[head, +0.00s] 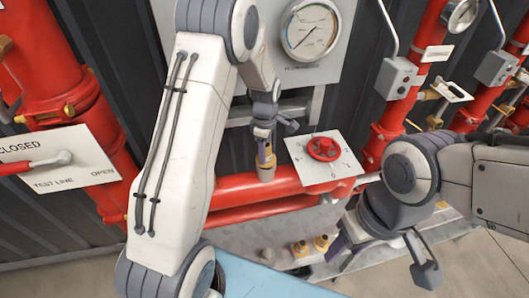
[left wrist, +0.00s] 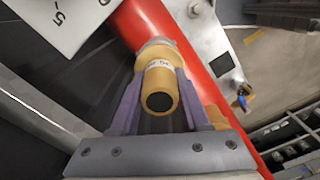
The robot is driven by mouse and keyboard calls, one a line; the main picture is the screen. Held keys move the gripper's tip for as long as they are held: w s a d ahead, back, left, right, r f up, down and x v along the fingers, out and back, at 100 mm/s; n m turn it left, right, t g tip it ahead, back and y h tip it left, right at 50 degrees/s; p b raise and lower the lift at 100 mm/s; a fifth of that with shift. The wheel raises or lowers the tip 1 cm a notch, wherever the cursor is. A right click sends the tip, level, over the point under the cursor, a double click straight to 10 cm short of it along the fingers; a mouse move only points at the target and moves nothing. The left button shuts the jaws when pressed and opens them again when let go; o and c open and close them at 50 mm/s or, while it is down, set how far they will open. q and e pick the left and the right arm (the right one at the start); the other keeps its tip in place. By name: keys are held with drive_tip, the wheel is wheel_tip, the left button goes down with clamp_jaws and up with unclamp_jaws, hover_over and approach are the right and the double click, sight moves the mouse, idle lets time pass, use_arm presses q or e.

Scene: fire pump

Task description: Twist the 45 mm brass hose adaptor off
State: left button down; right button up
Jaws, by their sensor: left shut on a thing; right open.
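The brass hose adaptor (head: 266,174) stands on the red horizontal pipe (head: 245,188), below the gauge panel. My left gripper (head: 264,157) is shut on it from above. In the left wrist view the adaptor (left wrist: 159,86) sits between the purple finger pads, its dark open end facing the camera. A small label is on its side, too blurred to read surely. Its far end meets a greyish collar at the red pipe (left wrist: 155,25). My right gripper (head: 384,262) is open and empty at the lower right, beside the grey shelf.
A red handwheel (head: 323,149) on a numbered white plate is right of the adaptor. Brass fittings (head: 321,243) stand on the grey shelf. A gauge (head: 310,30) is above. A red test-line lever (head: 35,164) is at left. A light-blue surface (head: 262,278) is in front.

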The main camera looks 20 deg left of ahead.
use_arm(q)
drive_tip(key=shift+r+p, duration=1.5)
drive_tip(key=shift+r, duration=0.7)
